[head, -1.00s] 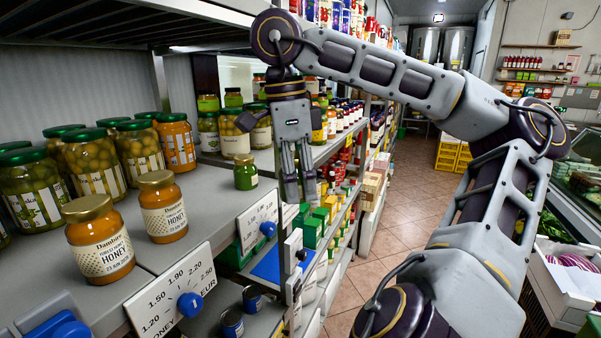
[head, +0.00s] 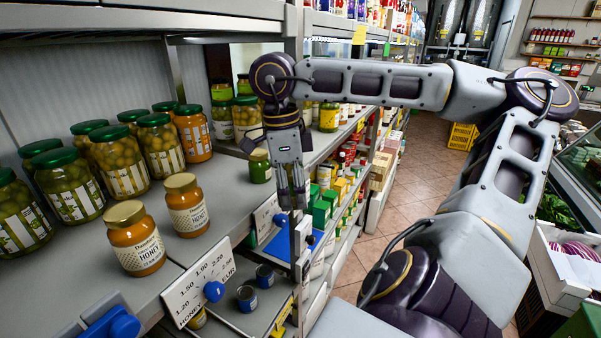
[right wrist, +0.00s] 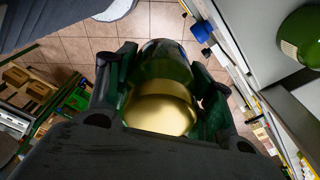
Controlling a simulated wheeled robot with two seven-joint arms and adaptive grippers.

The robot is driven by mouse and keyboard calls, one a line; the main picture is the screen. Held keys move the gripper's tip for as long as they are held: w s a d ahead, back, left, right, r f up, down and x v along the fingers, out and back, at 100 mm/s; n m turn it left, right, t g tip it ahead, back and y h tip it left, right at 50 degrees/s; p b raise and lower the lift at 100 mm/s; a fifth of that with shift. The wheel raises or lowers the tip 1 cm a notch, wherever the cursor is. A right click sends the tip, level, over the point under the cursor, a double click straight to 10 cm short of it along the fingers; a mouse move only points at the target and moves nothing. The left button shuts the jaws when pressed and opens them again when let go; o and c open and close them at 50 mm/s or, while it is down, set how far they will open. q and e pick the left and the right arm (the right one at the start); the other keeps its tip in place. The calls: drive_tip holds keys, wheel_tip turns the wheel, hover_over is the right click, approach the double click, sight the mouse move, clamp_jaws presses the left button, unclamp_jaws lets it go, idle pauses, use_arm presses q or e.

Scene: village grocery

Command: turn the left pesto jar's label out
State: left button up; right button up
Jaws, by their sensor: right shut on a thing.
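My right gripper (head: 292,200) hangs fingers down at the shelf's front edge in the head view. In the right wrist view the gripper (right wrist: 160,70) is shut on a jar (right wrist: 165,65) with a gold lid and dark green glass body. Its label is not readable, and the gripper hides this jar in the head view. A small green jar (head: 260,167) stands on the shelf just left of the gripper; a green jar at the wrist view's right edge (right wrist: 302,38) seems to be the same one. My left gripper is not in view.
Two honey jars (head: 187,207) and rows of olive jars (head: 121,163) stand on the grey shelf (head: 222,213) at left. Price signs with blue knobs (head: 214,291) line its front edge. More jars stand behind the gripper.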

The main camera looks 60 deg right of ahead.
sight(239, 198)
drive_tip(key=shift+w+a+f+p, duration=0.1)
drive_tip(key=shift+w+f+p, duration=0.2)
drive_tip(key=shift+w, duration=0.4)
drive_tip(key=shift+w+a+f+p, duration=0.15)
drive_tip(key=shift+w+f, duration=0.1)
drive_tip(key=shift+w, duration=0.45)
drive_tip(key=shift+w+a+f, duration=0.1)
drive_tip(key=shift+w, duration=1.15)
drive_tip(key=shift+w+a+f, duration=0.1)
drive_tip(key=shift+w+f, duration=0.05)
drive_tip(key=shift+w, duration=1.15)
drive_tip(key=shift+w+a+f, duration=0.1)
drive_tip(key=shift+w, duration=1.15)
drive_tip(key=w, duration=0.3)
drive_tip(key=shift+w+a+f, duration=0.15)
drive_tip(key=shift+a+f, duration=0.05)
drive_tip(key=shift+a, duration=0.1)
drive_tip(key=shift+w+a+f+n, duration=0.1)
drive_tip(key=shift+w+a+n, duration=0.25)
drive_tip(key=shift+w, duration=0.35)
drive_tip(key=m, duration=0.3)
drive_tip(key=shift+m+p, duration=0.25)
drive_tip(key=shift+p, duration=0.15)
drive_tip(key=shift+s+f+m+b, duration=0.1)
drive_tip(key=shift+m+b, duration=0.6)
drive_tip(key=shift+m, duration=0.1)
drive_tip(key=shift+f, duration=0.15)
